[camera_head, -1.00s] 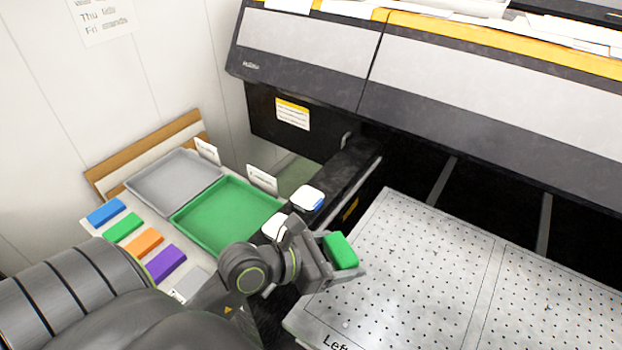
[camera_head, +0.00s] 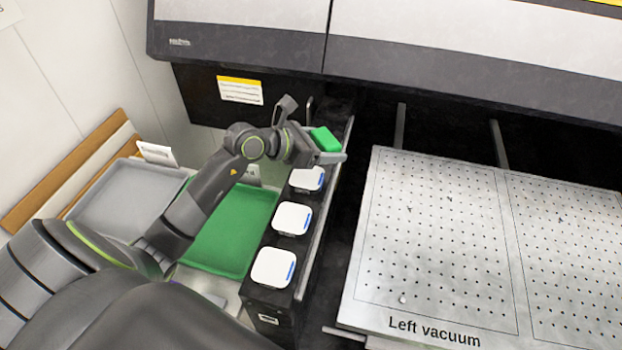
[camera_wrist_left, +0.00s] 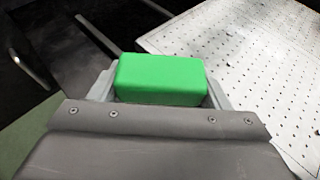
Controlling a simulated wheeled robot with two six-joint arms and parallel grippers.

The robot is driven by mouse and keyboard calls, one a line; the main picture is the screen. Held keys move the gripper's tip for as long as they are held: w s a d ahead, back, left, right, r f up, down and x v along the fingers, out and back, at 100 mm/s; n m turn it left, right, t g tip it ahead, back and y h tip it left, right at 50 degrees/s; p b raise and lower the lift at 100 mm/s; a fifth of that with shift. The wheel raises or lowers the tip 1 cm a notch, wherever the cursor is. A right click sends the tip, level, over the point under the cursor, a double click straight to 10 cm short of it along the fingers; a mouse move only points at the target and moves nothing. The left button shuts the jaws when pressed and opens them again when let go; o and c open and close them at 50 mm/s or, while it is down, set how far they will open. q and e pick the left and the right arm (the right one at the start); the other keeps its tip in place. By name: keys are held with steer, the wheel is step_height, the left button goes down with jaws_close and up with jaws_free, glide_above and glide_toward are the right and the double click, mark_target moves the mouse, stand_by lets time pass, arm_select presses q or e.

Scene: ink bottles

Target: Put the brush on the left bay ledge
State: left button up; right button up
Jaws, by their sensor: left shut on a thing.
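The brush shows as a plain green block (camera_head: 324,139); no bristles are visible. My left gripper (camera_head: 328,156) is shut on it and holds it over the far end of the black bay ledge (camera_head: 258,296). In the left wrist view the green block (camera_wrist_left: 160,80) lies crosswise between the two fingers, in their grip. The ledge runs along the left of the dark bay and carries a row of white square caps with blue edges (camera_head: 292,218). My arm hides part of the ledge's far end. Whether the block touches the ledge cannot be told. My right gripper is out of view.
A green tray (camera_head: 232,232) and a grey tray (camera_head: 125,198) stand left of the ledge, partly behind my arm. A perforated plate marked "Left vacuum" (camera_head: 440,250) lies to the right. The large printer housing (camera_head: 240,55) overhangs the back.

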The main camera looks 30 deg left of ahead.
arm_select(q)
steer(key=w+a+r+b, duration=0.2)
steer(key=w+a+r, duration=0.1)
steer(key=w+a, duration=0.3)
steer(key=shift+n+t, duration=0.3)
steer(key=shift+t, duration=0.1)
steer(key=f, duration=0.4)
steer(key=d+f+p, duration=0.1)
steer(key=f, duration=0.1)
steer(key=shift+w, duration=0.25)
step_height(320, 180, down, 4)
steer(key=shift+r+y, duration=0.2)
steer(key=shift+y, duration=0.1)
steer(key=o, duration=0.5)
steer(key=shift+f, duration=0.15)
steer(key=o, duration=0.5)
steer(key=shift+c, duration=0.2)
